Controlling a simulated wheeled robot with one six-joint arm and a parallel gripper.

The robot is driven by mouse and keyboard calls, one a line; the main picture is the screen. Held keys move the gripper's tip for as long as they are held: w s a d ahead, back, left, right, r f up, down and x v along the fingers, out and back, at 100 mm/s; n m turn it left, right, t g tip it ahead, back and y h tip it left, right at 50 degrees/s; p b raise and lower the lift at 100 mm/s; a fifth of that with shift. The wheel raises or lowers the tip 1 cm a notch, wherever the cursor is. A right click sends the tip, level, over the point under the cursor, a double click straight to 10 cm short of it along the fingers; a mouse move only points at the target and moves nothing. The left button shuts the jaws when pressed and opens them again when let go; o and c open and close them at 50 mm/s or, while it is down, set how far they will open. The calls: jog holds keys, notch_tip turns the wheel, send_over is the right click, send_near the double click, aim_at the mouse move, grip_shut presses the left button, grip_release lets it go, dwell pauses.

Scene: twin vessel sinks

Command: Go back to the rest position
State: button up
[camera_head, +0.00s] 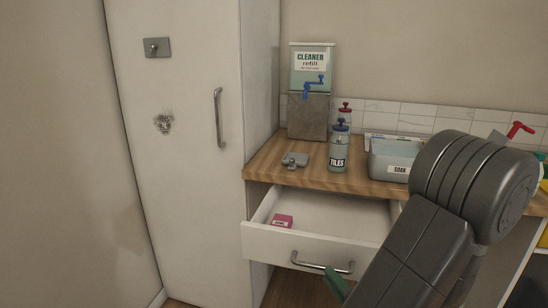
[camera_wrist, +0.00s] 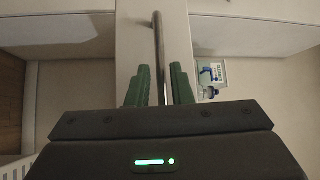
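My gripper (camera_wrist: 159,70) has green fingers that stand apart in the wrist view. The bar handle (camera_wrist: 157,35) of the drawer shows in the gap between them, with space on both sides; I cannot tell how deep it sits between the fingers. In the head view a green finger (camera_head: 335,284) shows just below the right part of the drawer handle (camera_head: 318,264). My arm hides the rest of the gripper. The white drawer (camera_head: 275,240) is pulled open under the wooden counter. A pink box (camera_head: 282,221) lies inside it at the left.
On the counter (camera_head: 270,169) stand a cleaner refill dispenser (camera_head: 311,95) with a blue tap, a TILES bottle (camera_head: 339,152), a grey tray (camera_head: 390,157) and a small metal piece (camera_head: 295,159). A tall white cabinet (camera_head: 180,190) is at the left. My arm covers the right side.

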aim_at(322, 266)
jog(key=shift+x, duration=2.2)
jog(key=shift+a, duration=0.1)
